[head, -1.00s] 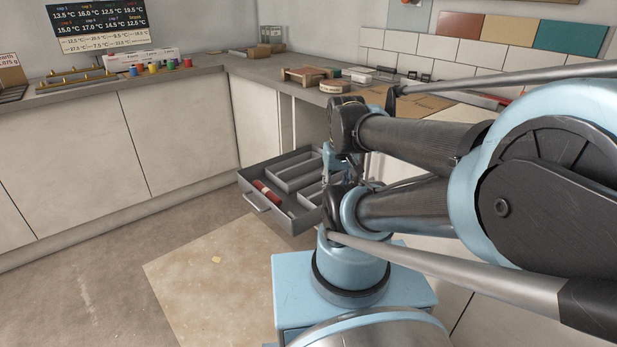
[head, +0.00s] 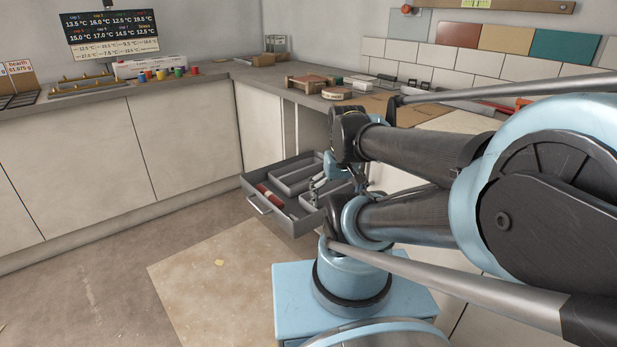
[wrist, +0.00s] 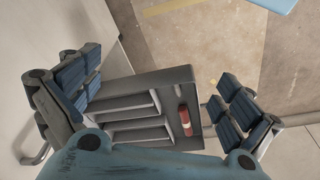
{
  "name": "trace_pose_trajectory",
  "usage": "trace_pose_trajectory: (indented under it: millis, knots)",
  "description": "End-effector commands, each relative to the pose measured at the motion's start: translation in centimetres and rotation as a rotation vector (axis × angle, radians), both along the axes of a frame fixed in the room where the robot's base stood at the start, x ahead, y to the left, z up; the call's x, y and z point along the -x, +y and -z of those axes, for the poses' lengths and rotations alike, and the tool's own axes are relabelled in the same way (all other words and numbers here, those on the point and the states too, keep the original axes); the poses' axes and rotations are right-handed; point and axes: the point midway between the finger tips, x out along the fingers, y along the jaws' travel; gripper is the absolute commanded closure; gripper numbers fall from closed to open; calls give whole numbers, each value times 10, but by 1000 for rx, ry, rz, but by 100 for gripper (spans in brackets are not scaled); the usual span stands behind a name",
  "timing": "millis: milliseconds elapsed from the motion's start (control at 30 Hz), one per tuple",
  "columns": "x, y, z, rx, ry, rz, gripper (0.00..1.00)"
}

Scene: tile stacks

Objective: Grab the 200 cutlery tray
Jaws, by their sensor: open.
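A grey open drawer (head: 258,207) stands out from the cabinet in the head view. Inside it is a grey cutlery tray (head: 296,174) with long compartments, which also shows in the wrist view (wrist: 133,113). A red cylinder with a pale band (wrist: 185,119) lies in the drawer beside the compartments. My gripper (wrist: 155,98) is open, its blue-padded fingers apart on the left and right of the drawer in the wrist view. In the head view my gripper (head: 317,190) is over the drawer's right part, partly hidden by my arm. I see no 200 label.
The counter (head: 220,76) above holds several coloured pots (head: 161,74), a wooden stand (head: 306,83) and a round tin (head: 336,93). White cabinet fronts stand left and behind. The floor (head: 215,265) in front of the drawer is clear apart from a small yellow scrap (head: 219,262).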

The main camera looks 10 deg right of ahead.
Motion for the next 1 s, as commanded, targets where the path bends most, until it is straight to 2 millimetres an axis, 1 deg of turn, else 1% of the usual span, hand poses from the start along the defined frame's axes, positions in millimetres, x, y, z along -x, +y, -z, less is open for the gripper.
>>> trace_pose_trajectory:
  millis: [367, 400, 467, 500, 567, 600, 633, 667, 800, 1000]
  knots:
    - [0, 0, 0, 0, 0, 0, 0]
    - [0, 0, 0, 0, 0, 0, 9]
    - [6, 0, -5, 0, -9, 2, 23]
    - [6, 0, -7, 1, -11, 6, 32]
    - [2, 0, -11, 2, -10, 18, 45]
    - [-3, -1, -15, 3, -9, 28, 54]
    - [-7, -1, -18, 4, -8, 37, 61]
    - [-12, -1, -22, 6, -7, 51, 65]
    - [-39, -2, -40, 14, -5, 116, 65]
    - [-81, -3, -62, 26, -5, 213, 65]
